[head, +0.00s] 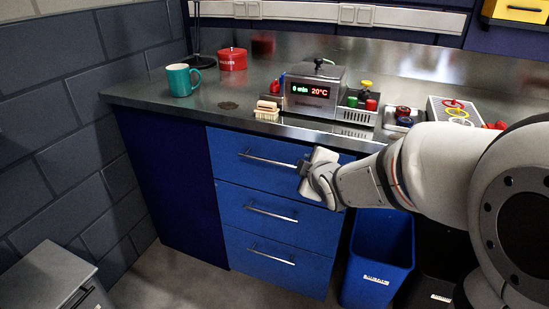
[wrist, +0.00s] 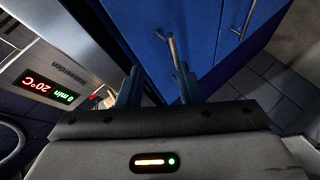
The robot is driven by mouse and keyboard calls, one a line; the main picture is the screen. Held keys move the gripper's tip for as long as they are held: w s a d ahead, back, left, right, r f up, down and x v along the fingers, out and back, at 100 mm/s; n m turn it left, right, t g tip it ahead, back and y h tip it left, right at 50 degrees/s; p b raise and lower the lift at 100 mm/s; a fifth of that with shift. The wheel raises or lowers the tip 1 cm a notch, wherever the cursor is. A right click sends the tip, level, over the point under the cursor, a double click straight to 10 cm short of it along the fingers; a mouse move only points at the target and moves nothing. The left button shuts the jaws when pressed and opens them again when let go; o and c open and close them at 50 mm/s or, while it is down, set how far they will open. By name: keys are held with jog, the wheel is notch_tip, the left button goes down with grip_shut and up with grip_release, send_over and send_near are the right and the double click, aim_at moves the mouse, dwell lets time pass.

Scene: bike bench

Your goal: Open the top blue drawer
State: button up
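The top blue drawer (head: 228,143) is at the upper part of the bench cabinet and looks flush with the drawers below. Its metal bar handle (head: 262,158) runs across its front. My gripper (head: 302,165) is at the right end of this handle. In the wrist view the two fingers of my gripper (wrist: 158,88) stand apart, with a gap between them. The handle (wrist: 172,48) shows ahead, its near end close to the right finger. Whether they touch I cannot tell. My gripper hides the handle's right end in the head view.
Two more blue drawers, the middle one (head: 245,210) and the bottom one (head: 245,255), lie below. A blue bin (head: 380,250) stands right of them. The counter (head: 140,95) above carries a teal mug (head: 183,80), a red tin (head: 232,59) and a metal device with display (head: 317,95).

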aim_at(270, 162)
jog(key=w+a+f+n+y+b, duration=0.1)
jog(key=w+a+f+n+b, duration=0.1)
jog(key=w+a, duration=0.1)
jog(key=w+a+f+n+t+y+b, duration=0.1)
jog(key=w+a+f+n, duration=0.1)
jog(key=w+a, duration=0.1)
jog(key=w+a+f+n+t+y+b, duration=0.1)
jog(key=w+a+n+y+b, duration=0.1)
jog(key=w+a, duration=0.2)
jog(key=shift+w+f+b, duration=0.2)
jog(key=shift+f+b, duration=0.15)
jog(key=shift+f, duration=0.05)
jog(key=shift+c, duration=0.3)
grip_shut()
